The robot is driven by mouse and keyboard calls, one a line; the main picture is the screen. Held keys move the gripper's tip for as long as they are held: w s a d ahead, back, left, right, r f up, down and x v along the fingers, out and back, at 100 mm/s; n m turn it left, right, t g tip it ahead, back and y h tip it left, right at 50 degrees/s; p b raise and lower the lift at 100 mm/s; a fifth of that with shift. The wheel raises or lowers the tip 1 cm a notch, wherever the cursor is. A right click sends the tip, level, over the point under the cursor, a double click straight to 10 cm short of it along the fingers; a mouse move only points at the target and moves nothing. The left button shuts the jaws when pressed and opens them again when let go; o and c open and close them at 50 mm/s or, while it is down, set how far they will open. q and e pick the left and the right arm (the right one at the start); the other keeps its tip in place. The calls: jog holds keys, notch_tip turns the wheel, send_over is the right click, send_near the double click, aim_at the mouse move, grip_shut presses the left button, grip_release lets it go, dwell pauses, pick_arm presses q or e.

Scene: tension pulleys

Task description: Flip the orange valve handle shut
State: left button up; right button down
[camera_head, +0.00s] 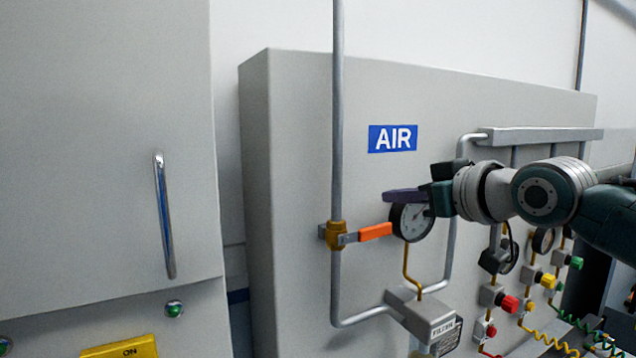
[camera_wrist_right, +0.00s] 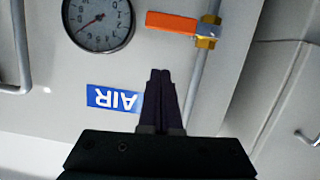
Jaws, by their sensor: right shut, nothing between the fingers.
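The orange valve handle (camera_head: 375,232) sticks out to the right, roughly level, from a brass valve (camera_head: 335,235) on a vertical grey pipe. In the right wrist view the orange handle (camera_wrist_right: 184,24) and the brass valve (camera_wrist_right: 206,32) appear near the top, upside down. My right gripper (camera_head: 388,197) is shut and empty. Its dark fingers lie just above the handle's free end in the head view, and I see no contact. In the wrist view the right gripper's fingertips (camera_wrist_right: 160,72) stop short of the handle. My left gripper is in no view.
A round pressure gauge (camera_head: 413,222) sits just right of the handle, partly behind my gripper. A blue AIR sign (camera_head: 392,138) is on the panel above. Hoses and colored knobs crowd the lower right. A cabinet with a metal handle (camera_head: 164,215) stands at the left.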

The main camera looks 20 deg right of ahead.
jog(key=b+v, duration=0.2)
jog(key=v, duration=0.5)
jog(key=shift+b, duration=0.3)
jog(key=shift+s, duration=0.1)
